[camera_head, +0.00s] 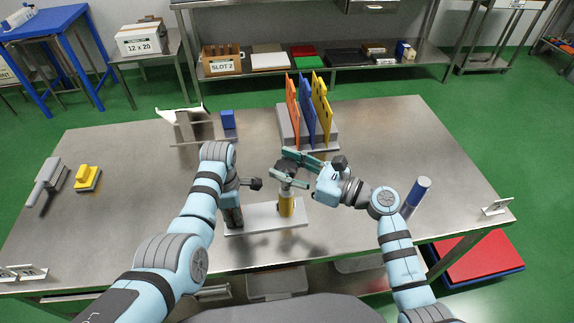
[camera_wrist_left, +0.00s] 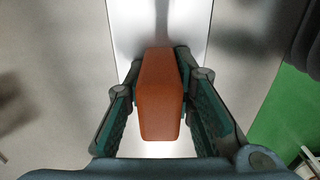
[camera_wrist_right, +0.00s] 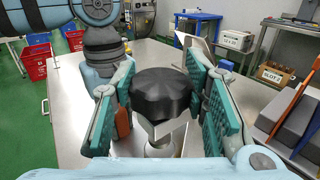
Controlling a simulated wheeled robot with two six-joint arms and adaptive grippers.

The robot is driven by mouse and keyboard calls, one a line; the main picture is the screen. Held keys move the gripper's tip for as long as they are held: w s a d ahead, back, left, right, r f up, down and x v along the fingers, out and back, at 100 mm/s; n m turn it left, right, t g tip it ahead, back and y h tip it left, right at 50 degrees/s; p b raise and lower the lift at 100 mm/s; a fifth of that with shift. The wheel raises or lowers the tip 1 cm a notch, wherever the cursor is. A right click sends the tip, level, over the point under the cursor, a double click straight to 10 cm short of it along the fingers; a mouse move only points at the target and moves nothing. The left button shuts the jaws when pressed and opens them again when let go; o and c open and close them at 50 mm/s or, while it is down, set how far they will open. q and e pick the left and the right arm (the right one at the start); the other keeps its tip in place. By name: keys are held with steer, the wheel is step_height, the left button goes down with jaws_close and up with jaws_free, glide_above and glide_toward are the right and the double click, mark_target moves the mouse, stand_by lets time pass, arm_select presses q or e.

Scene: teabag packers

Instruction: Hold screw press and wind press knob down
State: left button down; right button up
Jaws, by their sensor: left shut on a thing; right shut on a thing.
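The screw press stands on a pale base plate (camera_head: 262,218) near the front middle of the table. It has a yellow cylinder (camera_head: 286,206) and a black faceted knob (camera_wrist_right: 160,92) on top. My left gripper (camera_wrist_left: 160,95) is shut on an orange-brown grip block (camera_wrist_left: 160,100), above the pale plate in the left wrist view. In the head view the left fingers are mostly hidden by my own arm. My right gripper (camera_wrist_right: 160,100) is shut on the black knob, one teal-padded finger on each side. In the head view the right gripper (camera_head: 290,170) is at the press top.
An organiser (camera_head: 292,127) with orange, blue and yellow panels stands behind the press. A metal stand (camera_head: 190,128) and a blue block (camera_head: 228,119) are at back left. A blue-and-white cylinder (camera_head: 416,193) stands near my right arm.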

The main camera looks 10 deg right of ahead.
steer(key=shift+s+a+m+t+h, duration=0.1)
steer(key=shift+m+t+h, duration=1.9)
steer(key=shift+t+h, duration=0.25)
steer(key=o, duration=1.2)
steer(key=shift+c, duration=0.2)
steer(key=v, duration=1.2)
steer(key=shift+r, duration=0.15)
